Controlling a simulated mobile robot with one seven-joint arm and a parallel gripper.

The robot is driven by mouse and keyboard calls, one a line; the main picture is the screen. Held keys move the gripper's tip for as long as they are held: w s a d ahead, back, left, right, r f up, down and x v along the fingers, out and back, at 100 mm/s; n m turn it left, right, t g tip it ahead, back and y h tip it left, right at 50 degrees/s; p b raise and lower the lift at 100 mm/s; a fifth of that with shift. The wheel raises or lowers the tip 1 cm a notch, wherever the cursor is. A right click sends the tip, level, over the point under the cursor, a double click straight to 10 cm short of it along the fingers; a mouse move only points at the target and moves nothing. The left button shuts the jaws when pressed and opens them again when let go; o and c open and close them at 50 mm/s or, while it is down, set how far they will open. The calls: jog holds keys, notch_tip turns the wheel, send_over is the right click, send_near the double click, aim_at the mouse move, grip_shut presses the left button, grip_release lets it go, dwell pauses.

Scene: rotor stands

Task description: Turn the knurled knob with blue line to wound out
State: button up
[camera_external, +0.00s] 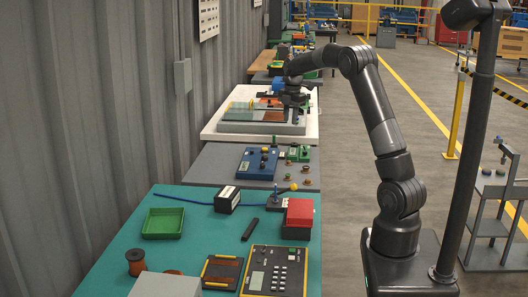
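My arm reaches from the right across the white-topped bench (214,128). My gripper (293,108) is at its far end, low over the right part of the grey fixture (240,127) on that bench. The gripper is small and dark in this view, so I cannot tell whether its fingers are open or shut, or whether they touch anything. I cannot make out a knurled knob with a blue line. It may be hidden by the gripper or too small to see.
A blue unit (258,163) and green parts (299,153) sit on the grey bench nearer the camera. The teal table (125,245) in front holds a green tray (163,223), a red-topped box (299,213) and a keypad panel (275,271). A corrugated wall (90,110) closes the left side.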

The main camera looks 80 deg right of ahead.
jog(key=n, duration=0.2)
send_over(305, 152)
notch_tip(305, 152, down, 6)
jog(key=shift+g+y, duration=0.3)
jog(key=f, duration=1.1)
jog(key=shift+d+f, duration=0.1)
jog(key=shift+d, duration=0.15)
grip_shut()
